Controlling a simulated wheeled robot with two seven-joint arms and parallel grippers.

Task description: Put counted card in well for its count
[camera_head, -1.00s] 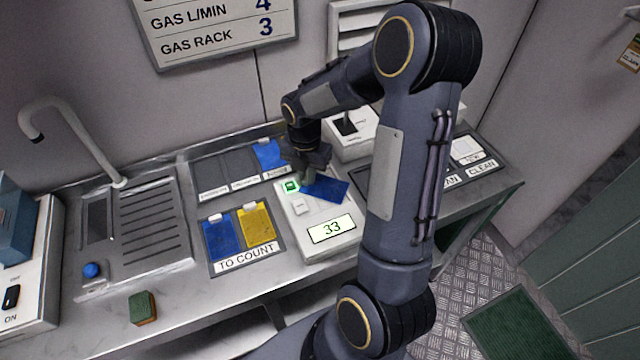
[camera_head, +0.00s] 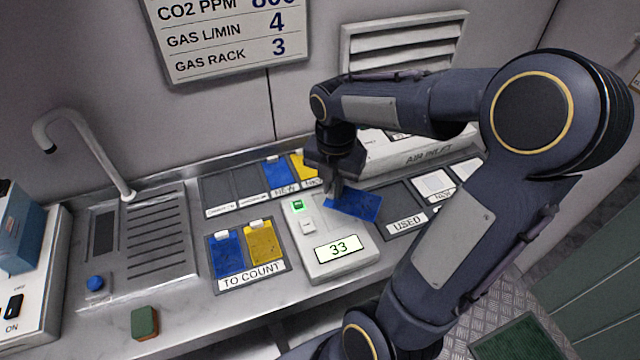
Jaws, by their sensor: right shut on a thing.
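My right gripper (camera_head: 337,187) is shut on a blue card (camera_head: 355,204) and holds it above the back right edge of the counter device (camera_head: 340,268). The device's display reads 33 and a small green light is lit near its back. A blue card (camera_head: 227,252) and a yellow card (camera_head: 264,243) lie in the TO COUNT tray (camera_head: 252,281). Behind is a row of wells (camera_head: 232,191); two at its left look empty, one holds a blue card (camera_head: 277,173) and one a yellow card (camera_head: 303,167). Their small labels are mostly unreadable. My left gripper is out of view.
A tray labelled USED (camera_head: 404,227) lies right of the device, with white items beside it. An AIR INLET box (camera_head: 415,155) stands behind. A sink drainer with a tap (camera_head: 90,150), a sponge (camera_head: 145,322) and a blue knob (camera_head: 95,283) are at left.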

